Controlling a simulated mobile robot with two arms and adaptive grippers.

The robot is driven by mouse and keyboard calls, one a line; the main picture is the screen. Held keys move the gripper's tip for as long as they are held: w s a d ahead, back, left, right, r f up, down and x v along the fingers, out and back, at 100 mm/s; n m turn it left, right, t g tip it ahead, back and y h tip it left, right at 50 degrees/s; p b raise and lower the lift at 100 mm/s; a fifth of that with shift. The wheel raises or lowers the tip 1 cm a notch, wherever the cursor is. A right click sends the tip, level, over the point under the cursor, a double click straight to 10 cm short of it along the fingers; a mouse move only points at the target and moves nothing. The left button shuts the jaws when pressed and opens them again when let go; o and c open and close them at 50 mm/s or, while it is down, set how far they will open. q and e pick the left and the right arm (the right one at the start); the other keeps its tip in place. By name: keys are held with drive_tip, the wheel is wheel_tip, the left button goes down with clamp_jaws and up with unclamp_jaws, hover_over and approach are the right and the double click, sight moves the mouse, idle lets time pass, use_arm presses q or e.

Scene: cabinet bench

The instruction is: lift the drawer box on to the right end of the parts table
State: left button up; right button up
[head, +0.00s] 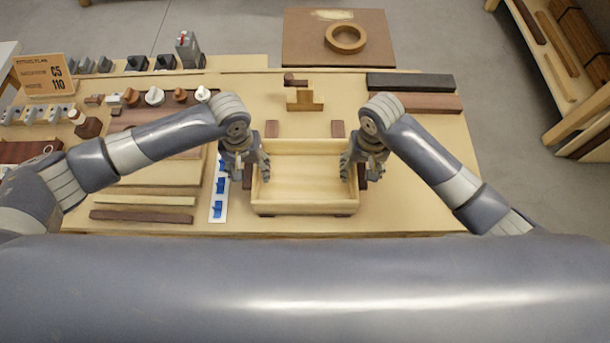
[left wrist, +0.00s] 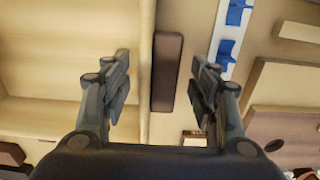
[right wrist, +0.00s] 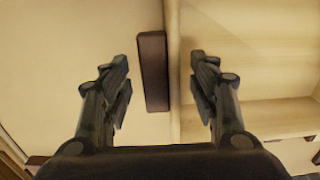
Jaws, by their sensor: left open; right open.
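The drawer box (head: 305,208), a shallow open tray of pale wood, stands empty at the front middle of the parts table (head: 425,190). A dark brown bar runs along each of its two sides. My left gripper (head: 254,172) is open over the box's left side. In the left wrist view the left bar (left wrist: 166,72) lies between the spread fingers, touching neither. My right gripper (head: 360,170) is open over the right side. In the right wrist view the right bar (right wrist: 153,72) lies between its fingers, with a gap to each. The hands partly hide both bars in the head view.
A stepped wooden block (head: 305,98) stands behind the box. A black bar (head: 410,82) and a brown board (head: 432,103) lie at the back right. A strip with blue clips (head: 219,190) and boards lie left of the box. The table's right end is clear in front of the boards.

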use_arm(q)
clamp_jaws()
use_arm(e)
clamp_jaws()
use_arm(q)
drive_tip(key=shift+w+r, duration=0.1)
drive_tip(key=shift+r, duration=0.15)
use_arm(e)
drive_tip(key=shift+w+r, duration=0.1)
drive_tip(key=shift+r, duration=0.15)
